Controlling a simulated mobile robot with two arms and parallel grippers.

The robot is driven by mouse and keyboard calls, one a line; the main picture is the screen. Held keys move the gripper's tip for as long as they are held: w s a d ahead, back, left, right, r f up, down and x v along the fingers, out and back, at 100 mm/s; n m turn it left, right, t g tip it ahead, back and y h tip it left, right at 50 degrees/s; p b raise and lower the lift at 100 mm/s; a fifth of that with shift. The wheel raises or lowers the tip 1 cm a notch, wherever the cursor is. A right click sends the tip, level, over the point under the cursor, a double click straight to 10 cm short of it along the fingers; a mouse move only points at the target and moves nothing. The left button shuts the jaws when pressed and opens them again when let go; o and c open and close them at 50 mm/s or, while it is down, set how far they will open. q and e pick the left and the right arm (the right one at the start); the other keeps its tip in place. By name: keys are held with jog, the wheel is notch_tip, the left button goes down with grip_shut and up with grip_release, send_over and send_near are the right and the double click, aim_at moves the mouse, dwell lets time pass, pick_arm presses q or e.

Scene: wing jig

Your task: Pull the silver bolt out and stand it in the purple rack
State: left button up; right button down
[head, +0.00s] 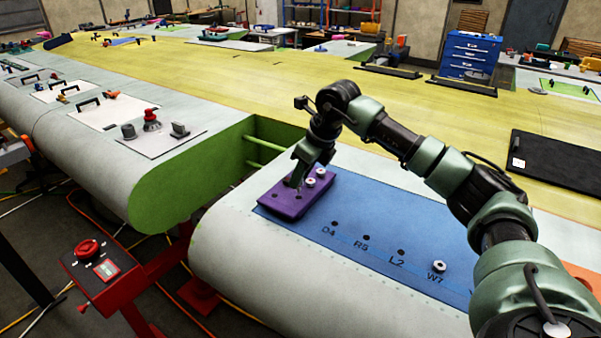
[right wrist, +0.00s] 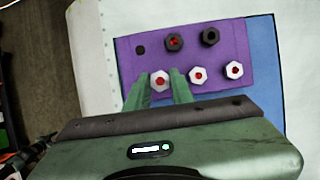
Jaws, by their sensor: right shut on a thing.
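The purple rack (head: 284,209) lies at the left end of the blue panel; it fills the upper middle of the right wrist view (right wrist: 189,56). My right gripper (head: 298,184) is over the rack, pointing down. In the right wrist view, its fingers (right wrist: 158,92) are shut on a silver bolt (right wrist: 160,80) with a red centre. This bolt lines up with two other silver bolts, (right wrist: 198,75) and (right wrist: 234,70), in the rack. I cannot tell whether the held bolt is fully seated. Another silver bolt (head: 438,266) stands at W7 on the panel. My left gripper is out of view.
The rack also has two dark hex pieces, (right wrist: 174,41) and (right wrist: 210,37), and an empty hole (right wrist: 140,50). Holes D4, R5 and L2 on the blue panel (head: 350,225) are empty. A black mat (head: 555,170) lies at the right.

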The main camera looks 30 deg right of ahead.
aim_at(300, 186)
jog(key=shift+f, duration=0.6)
jog(key=shift+f+b, duration=0.15)
jog(key=shift+b, duration=0.15)
jog(key=shift+f+b, duration=0.75)
jog(key=shift+f, duration=0.3)
jog(key=c, duration=1.1)
grip_release()
jog(key=shift+c, duration=0.2)
